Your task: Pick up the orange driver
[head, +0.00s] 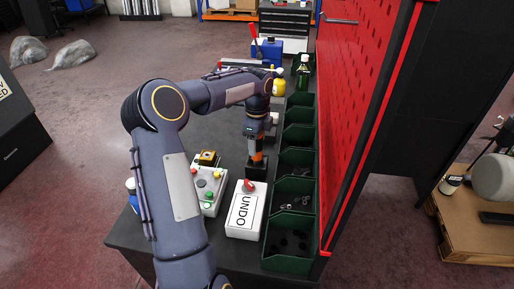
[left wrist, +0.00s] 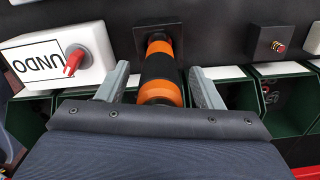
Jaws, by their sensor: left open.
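The orange driver (head: 257,160) has an orange and black handle and stands upright at a dark square holder (head: 256,173) on the table. In the left wrist view, the driver (left wrist: 160,72) lies between the two grey fingers of my left gripper (left wrist: 158,82). The fingers are open, one on each side of the handle, with gaps showing beside it. In the head view, my left gripper (head: 256,143) is just above and around the driver's top, partly hiding it. My right gripper is in neither view.
A white UNDO box (head: 244,213) with a red switch stands nearby in front. A button box (head: 209,192) sits to the left. Green bins (head: 290,232) line the right side, beside a red perforated panel (head: 362,80). Bottles (head: 303,75) stand at the back.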

